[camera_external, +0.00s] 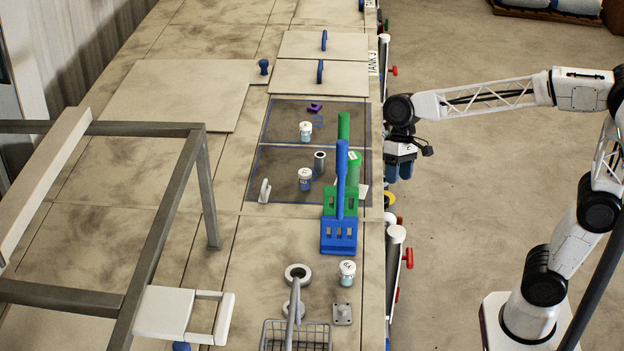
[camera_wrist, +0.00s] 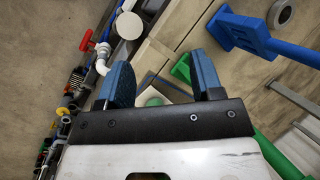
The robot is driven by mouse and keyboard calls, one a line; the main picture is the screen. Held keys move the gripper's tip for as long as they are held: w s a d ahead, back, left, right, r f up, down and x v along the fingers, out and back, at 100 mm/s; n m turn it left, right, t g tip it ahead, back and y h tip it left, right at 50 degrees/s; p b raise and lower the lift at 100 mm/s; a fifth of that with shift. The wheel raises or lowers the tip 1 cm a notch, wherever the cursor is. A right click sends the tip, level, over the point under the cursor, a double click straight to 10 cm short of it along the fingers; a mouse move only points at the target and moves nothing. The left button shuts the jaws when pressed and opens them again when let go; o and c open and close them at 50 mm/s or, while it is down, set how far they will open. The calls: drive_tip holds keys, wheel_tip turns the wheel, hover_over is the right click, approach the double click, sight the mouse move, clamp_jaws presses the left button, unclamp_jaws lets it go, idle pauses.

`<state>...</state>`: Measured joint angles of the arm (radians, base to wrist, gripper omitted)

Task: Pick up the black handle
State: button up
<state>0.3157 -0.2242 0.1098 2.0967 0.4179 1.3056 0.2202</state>
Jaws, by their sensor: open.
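I cannot make out a clearly black handle in either view. A dark grey upright cylinder with a pale top (camera_external: 319,165) stands on the dark mesh panel of the bench, but I cannot tell if it is a handle. My gripper (camera_external: 399,172) hangs just off the bench's right edge, right of the green rack, with its blue fingers pointing down. In the wrist view my gripper (camera_wrist: 163,80) is open and empty, its fingers wide apart. Small blue handles (camera_external: 320,72) stand on the pale lids farther back.
A tall blue rack (camera_external: 339,232) and a green rack (camera_external: 354,172) stand near the bench edge, close to my gripper. White jars (camera_external: 306,131), a wire basket (camera_external: 297,335) and a grey frame (camera_external: 165,245) are on the bench. Red valves (camera_external: 409,258) and pipes line its side.

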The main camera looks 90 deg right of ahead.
drive_tip(key=w+d+m+t+y, duration=0.2)
drive_tip(key=w+d+m+y, duration=0.45)
drive_tip(key=w+d, duration=1.5)
drive_tip(key=w+a+f+m, duration=0.1)
drive_tip(key=w+f+m, duration=0.1)
drive_tip(key=w, duration=0.3)
drive_tip(key=w+a+f+m+y, duration=0.1)
drive_tip(key=w+f+m, duration=0.1)
drive_tip(key=w+f, duration=0.2)
drive_tip(key=w+a+f+m+t, duration=0.1)
drive_tip(key=w+f+m, duration=0.1)
drive_tip(key=w+f, duration=0.2)
drive_tip(key=shift+w+a+f+y, duration=0.1)
drive_tip(key=shift+w+a+y, duration=0.1)
drive_tip(key=shift+w, duration=0.4)
drive_tip(key=shift+w+a+y, duration=0.1)
drive_tip(key=shift+w+y, duration=0.05)
drive_tip(key=shift+w, duration=0.4)
drive_tip(key=shift+w+f+m, duration=0.1)
drive_tip(key=shift+w+m, duration=0.05)
drive_tip(key=shift+m, duration=0.1)
drive_tip(key=shift+a, duration=0.1)
drive_tip(key=shift+x, duration=1.3)
